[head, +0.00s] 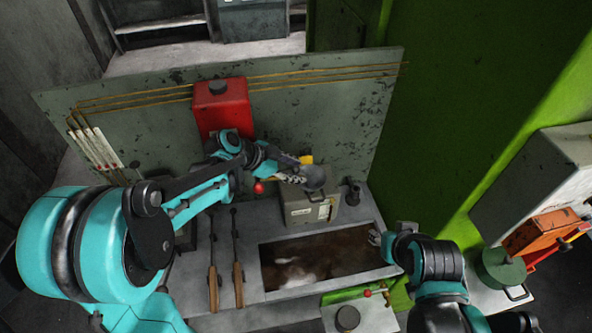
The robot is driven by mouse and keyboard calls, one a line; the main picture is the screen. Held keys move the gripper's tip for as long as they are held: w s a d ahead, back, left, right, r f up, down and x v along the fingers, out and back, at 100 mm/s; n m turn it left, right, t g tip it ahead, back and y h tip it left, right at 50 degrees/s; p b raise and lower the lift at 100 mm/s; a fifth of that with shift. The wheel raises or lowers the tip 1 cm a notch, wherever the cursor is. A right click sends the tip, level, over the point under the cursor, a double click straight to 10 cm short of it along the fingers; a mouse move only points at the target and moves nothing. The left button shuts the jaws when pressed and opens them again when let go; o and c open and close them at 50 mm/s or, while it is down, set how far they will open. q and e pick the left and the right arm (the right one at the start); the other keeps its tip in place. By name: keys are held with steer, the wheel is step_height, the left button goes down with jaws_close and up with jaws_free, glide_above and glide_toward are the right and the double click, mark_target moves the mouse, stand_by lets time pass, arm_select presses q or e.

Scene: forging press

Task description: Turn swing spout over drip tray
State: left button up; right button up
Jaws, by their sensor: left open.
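My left gripper (292,179) is open in front of the back panel, below and right of a red tank (222,108). Yellow parts (305,160) show right behind it, and a red ball knob (258,187) sits just left of it. These may belong to the swing spout, but my arm and gripper hide most of that area. I cannot tell whether the gripper touches them. A shallow brown-stained recess (335,252), possibly the drip tray, lies in the bench below. My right gripper (375,238) is at its right edge; its fingers are too small to read.
A grey labelled box (312,211) with a handle stands behind the recess, below my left gripper. Two wooden-handled tools (238,285) lie left of the recess. A small brass valve with red ends (368,294) is at the front. A green wall (440,120) bounds the right.

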arm_select(q)
steer(key=v, duration=1.1)
steer(key=shift+s+a, duration=0.15)
steer(key=shift+r, duration=0.15)
